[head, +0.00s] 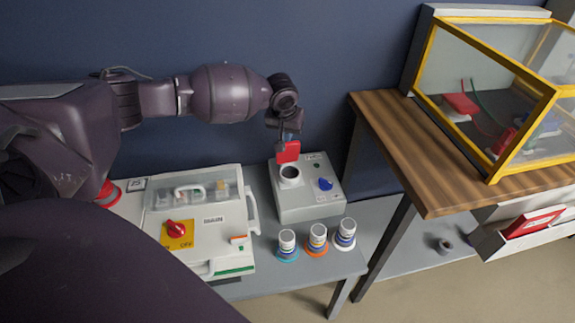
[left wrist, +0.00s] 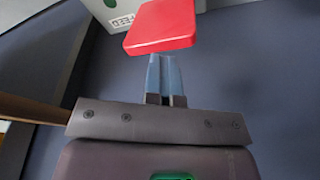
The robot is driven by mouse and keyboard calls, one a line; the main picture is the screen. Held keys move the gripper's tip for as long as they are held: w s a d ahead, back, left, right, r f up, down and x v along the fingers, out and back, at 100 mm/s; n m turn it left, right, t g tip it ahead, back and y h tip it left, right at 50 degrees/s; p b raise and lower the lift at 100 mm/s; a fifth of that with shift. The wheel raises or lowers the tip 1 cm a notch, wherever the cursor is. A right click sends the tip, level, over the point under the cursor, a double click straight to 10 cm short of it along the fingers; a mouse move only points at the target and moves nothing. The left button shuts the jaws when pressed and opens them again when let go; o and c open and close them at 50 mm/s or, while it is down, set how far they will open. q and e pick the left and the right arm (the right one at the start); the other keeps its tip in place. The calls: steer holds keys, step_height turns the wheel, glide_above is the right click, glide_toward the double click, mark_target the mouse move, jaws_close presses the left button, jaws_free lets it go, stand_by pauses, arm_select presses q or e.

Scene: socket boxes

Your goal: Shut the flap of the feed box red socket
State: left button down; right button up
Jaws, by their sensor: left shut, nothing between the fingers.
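The grey feed box (head: 310,205) stands on the grey table in the head view. Its red flap (head: 288,152) stands raised, open, at the back of a round white socket (head: 290,175) with a dark opening. A blue flap (head: 325,184) sits to the right on the same box. My left gripper (head: 289,138) points down just behind the red flap. In the left wrist view the shut, empty fingers (left wrist: 166,75) reach to the red flap (left wrist: 162,27); I cannot tell whether they touch. The FEED label (left wrist: 122,22) shows beside it. My right gripper is out of view.
A white switch box (head: 235,255) with a red knob (head: 176,228) stands left of the feed box. Several white plugs with coloured rings, one orange (head: 317,238), stand in front. A wooden table (head: 430,165) bears a yellow-framed clear case (head: 490,160) at right.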

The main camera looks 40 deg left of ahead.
arm_select(q)
steer(key=g, duration=0.1)
glide_above(289, 174)
steer(key=s, duration=0.1)
steer(key=f, duration=0.6)
steer(key=shift+a+f, duration=0.25)
steer(key=shift+a, duration=0.15)
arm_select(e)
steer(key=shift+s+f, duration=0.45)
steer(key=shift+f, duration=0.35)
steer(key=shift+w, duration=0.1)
arm_select(q)
steer(key=shift+s+d+f+p, duration=0.15)
steer(key=shift+s+d+p, duration=0.15)
steer(key=shift+s+d, duration=0.1)
steer(key=shift+d+f, duration=0.2)
steer(key=shift+w+a+f, duration=0.2)
steer(key=shift+w+f, duration=0.55)
steer(key=shift+f, duration=0.1)
steer(key=shift+w+r, duration=0.15)
steer(key=shift+r, duration=0.2)
step_height(289, 174, up, 9)
steer(key=p, duration=0.5)
steer(key=shift+a+f, duration=0.15)
steer(key=shift+f, duration=0.05)
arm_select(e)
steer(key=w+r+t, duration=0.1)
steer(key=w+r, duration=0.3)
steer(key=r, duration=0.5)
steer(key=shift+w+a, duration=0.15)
